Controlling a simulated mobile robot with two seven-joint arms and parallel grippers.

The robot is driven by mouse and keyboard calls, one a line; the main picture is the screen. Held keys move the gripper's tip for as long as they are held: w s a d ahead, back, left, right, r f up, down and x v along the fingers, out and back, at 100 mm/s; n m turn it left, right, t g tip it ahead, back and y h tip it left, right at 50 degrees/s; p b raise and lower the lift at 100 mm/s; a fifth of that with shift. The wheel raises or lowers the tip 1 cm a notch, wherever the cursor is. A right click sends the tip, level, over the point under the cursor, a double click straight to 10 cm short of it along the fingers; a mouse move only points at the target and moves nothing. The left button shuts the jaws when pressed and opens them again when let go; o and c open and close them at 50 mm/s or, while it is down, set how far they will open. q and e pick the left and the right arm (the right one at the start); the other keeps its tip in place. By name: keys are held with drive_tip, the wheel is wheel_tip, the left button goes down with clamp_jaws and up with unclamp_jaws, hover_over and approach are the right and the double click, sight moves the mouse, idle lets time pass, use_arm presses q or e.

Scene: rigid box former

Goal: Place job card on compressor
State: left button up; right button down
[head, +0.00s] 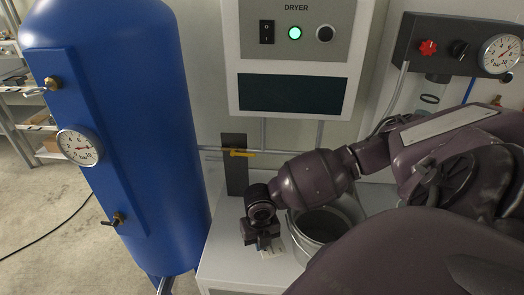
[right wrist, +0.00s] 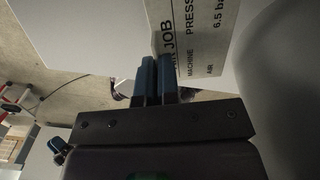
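The job card (right wrist: 205,42) is a pale printed card with black text. In the right wrist view it fills the upper right, and its near left corner is partly hidden by my fingers. My right gripper (right wrist: 157,75) has its two blue fingers close together, and the card's edge runs to the gap between them. In the head view my right gripper (head: 264,243) points down over a white cabinet top (head: 235,262), with a small part of the card (head: 273,254) showing just below it. Contact between card and top is unclear.
A grey round bucket (head: 325,225) stands right beside my right gripper. A large blue tank (head: 125,130) with a gauge is on the left. The dryer panel (head: 292,55) hangs behind, above a dark plate with a yellow lever (head: 243,153). A regulator unit (head: 450,45) is upper right.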

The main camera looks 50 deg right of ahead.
drive_tip(key=shift+w+d, duration=0.3)
drive_tip(key=shift+d, duration=0.3)
drive_tip(key=shift+w+d+f, duration=0.1)
drive_tip(key=shift+d+f, duration=0.1)
drive_tip(key=shift+f, duration=1.55)
drive_tip(key=shift+f, duration=0.15)
drive_tip(key=c, duration=1.4)
unclamp_jaws()
drive_tip(key=shift+o, duration=0.2)
wheel_tip(320, 180, up, 12)
drive_tip(key=shift+p, duration=0.35)
